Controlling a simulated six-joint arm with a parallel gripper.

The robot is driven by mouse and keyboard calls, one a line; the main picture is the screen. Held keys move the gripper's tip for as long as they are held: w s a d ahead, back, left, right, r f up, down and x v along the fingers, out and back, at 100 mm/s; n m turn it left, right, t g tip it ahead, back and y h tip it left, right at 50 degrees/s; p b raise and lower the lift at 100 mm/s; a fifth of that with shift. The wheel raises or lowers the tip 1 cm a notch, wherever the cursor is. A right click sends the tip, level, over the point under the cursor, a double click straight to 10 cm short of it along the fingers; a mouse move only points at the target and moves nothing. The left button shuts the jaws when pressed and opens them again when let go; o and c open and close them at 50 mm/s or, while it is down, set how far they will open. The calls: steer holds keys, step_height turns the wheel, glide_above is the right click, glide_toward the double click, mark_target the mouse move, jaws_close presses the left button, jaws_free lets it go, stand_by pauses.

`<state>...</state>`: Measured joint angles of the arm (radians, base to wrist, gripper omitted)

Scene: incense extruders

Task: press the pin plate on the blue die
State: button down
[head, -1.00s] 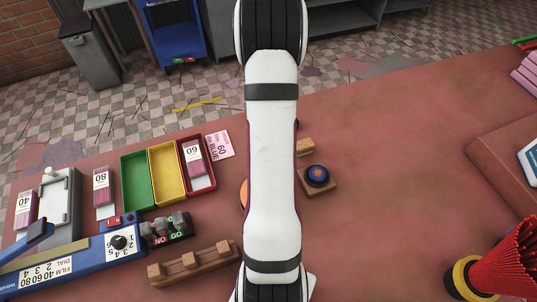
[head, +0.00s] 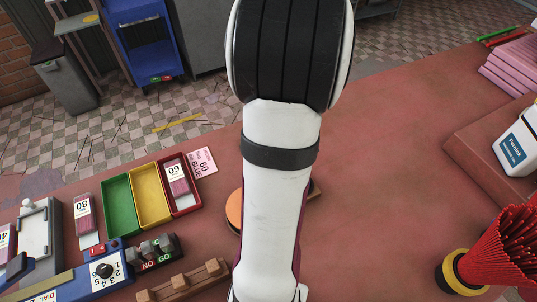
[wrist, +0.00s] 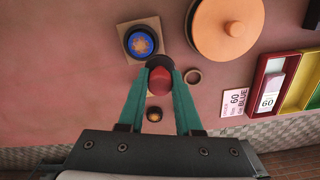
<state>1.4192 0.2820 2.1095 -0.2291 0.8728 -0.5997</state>
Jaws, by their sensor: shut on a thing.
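The blue die (wrist: 141,42) is a round dark-blue piece with an orange-speckled centre, set on a square wooden block (wrist: 122,27). In the wrist view it lies just beyond my fingertips, a little left. My gripper (wrist: 160,79) has teal fingers shut on a red piece with a dark round end (wrist: 158,61), which seems to be the pin plate. The dark end is close to the block's near edge in the picture; I cannot tell its height or whether it touches. In the head view my arm hides my gripper, the held piece and the die.
An orange round disc (wrist: 228,28) lies right of the die. A small ring (wrist: 193,76) and a small dark round piece (wrist: 154,114) are near my fingers. Green (head: 118,204), yellow (head: 149,195) and red (head: 180,184) trays stand left.

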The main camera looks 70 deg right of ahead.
steer(key=shift+s+d+f, duration=0.1)
steer(key=shift+s+f, duration=0.55)
steer(key=shift+f, duration=0.3)
steer(key=shift+s+d+f, duration=0.1)
steer(key=shift+s+f, duration=0.5)
steer(key=shift+f, duration=0.4)
steer(key=shift+s+d+f, duration=0.1)
steer(key=shift+s+f, duration=0.55)
steer(key=shift+f, duration=0.3)
steer(key=shift+f, duration=0.55)
step_height(320, 180, up, 7)
stand_by(0.3)
